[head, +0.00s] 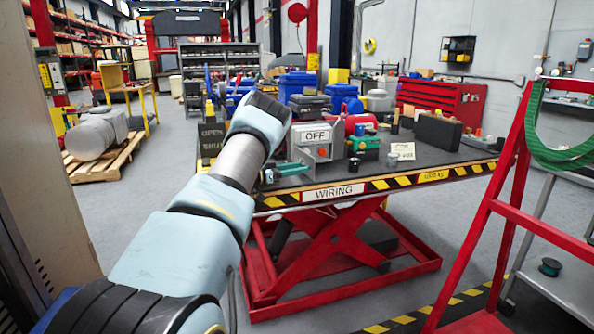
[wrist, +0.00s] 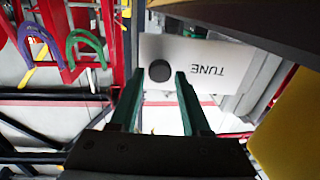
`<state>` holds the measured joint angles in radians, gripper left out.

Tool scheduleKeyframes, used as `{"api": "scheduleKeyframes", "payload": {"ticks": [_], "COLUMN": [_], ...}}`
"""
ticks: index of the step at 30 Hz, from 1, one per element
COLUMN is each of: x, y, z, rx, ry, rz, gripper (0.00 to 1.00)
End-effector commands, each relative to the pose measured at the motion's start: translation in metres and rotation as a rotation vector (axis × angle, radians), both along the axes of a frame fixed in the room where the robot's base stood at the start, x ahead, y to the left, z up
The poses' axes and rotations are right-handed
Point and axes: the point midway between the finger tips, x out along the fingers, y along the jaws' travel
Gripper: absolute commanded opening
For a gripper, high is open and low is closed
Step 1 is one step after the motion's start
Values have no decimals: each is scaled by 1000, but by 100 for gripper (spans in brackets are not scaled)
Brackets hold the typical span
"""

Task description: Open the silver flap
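My gripper (wrist: 161,76) shows in the wrist view, its two teal fingers apart with nothing seen held between them. Past the fingertips is a pale silver-white plate (wrist: 225,52) marked TUNE, its lettering upside down. A dark round knob or hole (wrist: 160,70) in it lines up with the gap between the fingertips. I cannot tell whether the fingers touch the plate, or for sure that this plate is the silver flap.
The dark table top (head: 440,158) holds a green device (head: 366,146), a black case (head: 438,133) and blue containers behind. A red ladder frame (head: 500,200) stands at the right. A yellow surface (wrist: 290,125) is close at the right of the wrist view.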

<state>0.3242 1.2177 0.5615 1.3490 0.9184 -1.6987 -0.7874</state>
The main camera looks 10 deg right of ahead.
Motion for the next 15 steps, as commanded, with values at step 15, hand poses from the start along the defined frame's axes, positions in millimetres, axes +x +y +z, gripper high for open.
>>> {"api": "scheduleKeyframes", "payload": {"ticks": [15], "x": [-2], "y": [6], "z": [-3], "rx": [3], "ry": [2], "rz": [2], "gripper": [68]}}
